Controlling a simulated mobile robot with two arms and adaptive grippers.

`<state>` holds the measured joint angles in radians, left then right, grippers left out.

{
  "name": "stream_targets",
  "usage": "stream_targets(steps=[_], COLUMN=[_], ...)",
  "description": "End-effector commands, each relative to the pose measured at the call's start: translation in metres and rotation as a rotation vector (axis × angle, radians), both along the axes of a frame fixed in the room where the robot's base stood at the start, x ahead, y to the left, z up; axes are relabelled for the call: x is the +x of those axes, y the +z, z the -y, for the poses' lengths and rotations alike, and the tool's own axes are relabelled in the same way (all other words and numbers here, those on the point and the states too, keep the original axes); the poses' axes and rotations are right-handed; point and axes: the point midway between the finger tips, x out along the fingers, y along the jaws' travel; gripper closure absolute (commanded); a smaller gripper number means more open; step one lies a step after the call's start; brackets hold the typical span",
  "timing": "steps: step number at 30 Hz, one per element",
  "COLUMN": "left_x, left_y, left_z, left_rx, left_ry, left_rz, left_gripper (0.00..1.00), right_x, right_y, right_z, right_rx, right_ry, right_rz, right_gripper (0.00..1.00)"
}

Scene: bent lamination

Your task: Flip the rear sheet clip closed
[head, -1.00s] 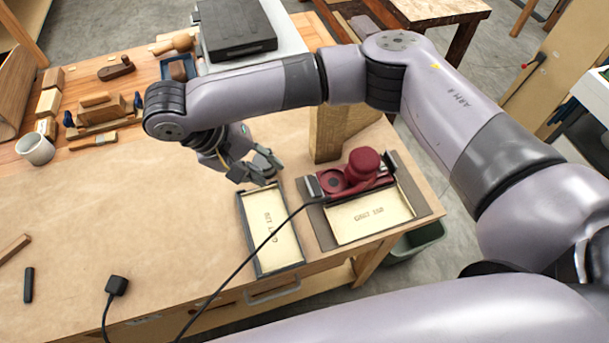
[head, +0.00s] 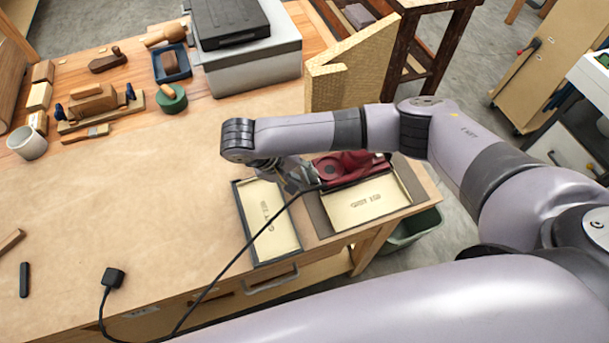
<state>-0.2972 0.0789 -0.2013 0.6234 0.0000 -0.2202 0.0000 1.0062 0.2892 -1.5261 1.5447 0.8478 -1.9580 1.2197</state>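The dark red sander (head: 345,168) lies along the back edge of a tray holding a pale sheet (head: 365,204). The gripper looks close to or touching that end; I cannot tell which. Its fingers are small, dark and overlapped, so their opening is unclear. A sheet clip cannot be made out at that end. My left gripper is not in view.
A second tray with a pale sheet (head: 268,222) lies just left of the sander. The black cord (head: 240,257) runs across the bench front to a plug (head: 113,278). A tall wooden block (head: 345,72) stands behind my arm. The bench's left middle is mostly clear.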

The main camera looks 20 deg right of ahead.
Motion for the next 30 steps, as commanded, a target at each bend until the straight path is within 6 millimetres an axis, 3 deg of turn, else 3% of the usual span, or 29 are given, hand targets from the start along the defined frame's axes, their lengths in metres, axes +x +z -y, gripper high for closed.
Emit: stream_targets(steps=[12, 25, 30], left_x=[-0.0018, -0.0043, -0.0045], left_y=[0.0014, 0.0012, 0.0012], left_z=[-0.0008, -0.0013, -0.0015], left_rx=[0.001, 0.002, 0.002], left_ry=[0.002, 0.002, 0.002], left_rz=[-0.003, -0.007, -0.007], left_gripper=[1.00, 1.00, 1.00], right_x=[-0.0006, -0.0005, -0.0005], right_y=[-0.0083, -0.0080, -0.0081], right_z=[0.0047, 0.0046, 0.0046], right_rx=[0.001, 0.000, 0.001], right_ry=[0.001, 0.000, 0.000], right_rz=[-0.002, -0.001, -0.001], right_gripper=[0.71, 1.00, 1.00])
